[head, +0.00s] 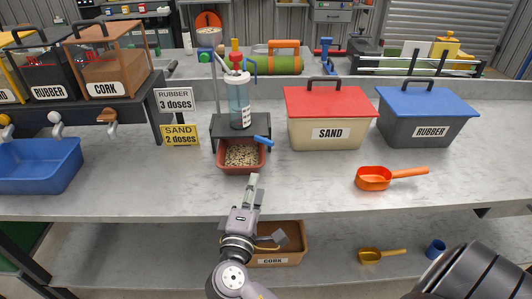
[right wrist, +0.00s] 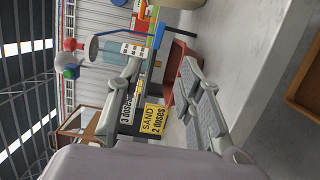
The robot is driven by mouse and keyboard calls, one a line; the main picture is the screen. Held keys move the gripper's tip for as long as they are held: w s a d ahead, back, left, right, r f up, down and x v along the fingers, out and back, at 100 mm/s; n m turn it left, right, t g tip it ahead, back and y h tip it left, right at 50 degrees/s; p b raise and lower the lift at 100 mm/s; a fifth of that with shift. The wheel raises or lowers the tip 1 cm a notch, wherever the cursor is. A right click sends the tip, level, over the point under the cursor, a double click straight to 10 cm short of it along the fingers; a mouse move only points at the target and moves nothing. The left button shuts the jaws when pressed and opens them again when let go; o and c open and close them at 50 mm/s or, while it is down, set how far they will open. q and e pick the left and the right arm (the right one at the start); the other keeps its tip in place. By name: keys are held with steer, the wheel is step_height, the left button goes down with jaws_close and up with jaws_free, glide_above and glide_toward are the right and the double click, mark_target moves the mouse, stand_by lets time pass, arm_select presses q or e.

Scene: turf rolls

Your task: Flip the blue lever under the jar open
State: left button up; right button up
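A clear jar (head: 240,100) with pale blue content stands on a dark stand (head: 203,131). A blue lever (head: 262,140) sticks out to the right under the jar, above a red tray (head: 242,168) of mixed grains. In the right wrist view the jar (right wrist: 112,48) and blue lever (right wrist: 158,36) lie beyond my fingers. My right gripper (head: 254,179) is in front of the red tray, below and apart from the lever. Its two fingers, seen apart in the right wrist view (right wrist: 160,68), are open with nothing between them. My left gripper is out of view.
Left of the stand are signs "RUBBER 3 doses" (head: 174,100) and "SAND 2 doses" (head: 180,135). A sand box (head: 328,132), rubber box (head: 428,130) and orange scoop (head: 375,178) are to the right.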

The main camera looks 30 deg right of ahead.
mark_target(266, 144)
steer(key=p+x, duration=0.2)
steer(key=x, duration=1.5)
steer(key=shift+d, duration=0.25)
jaws_close()
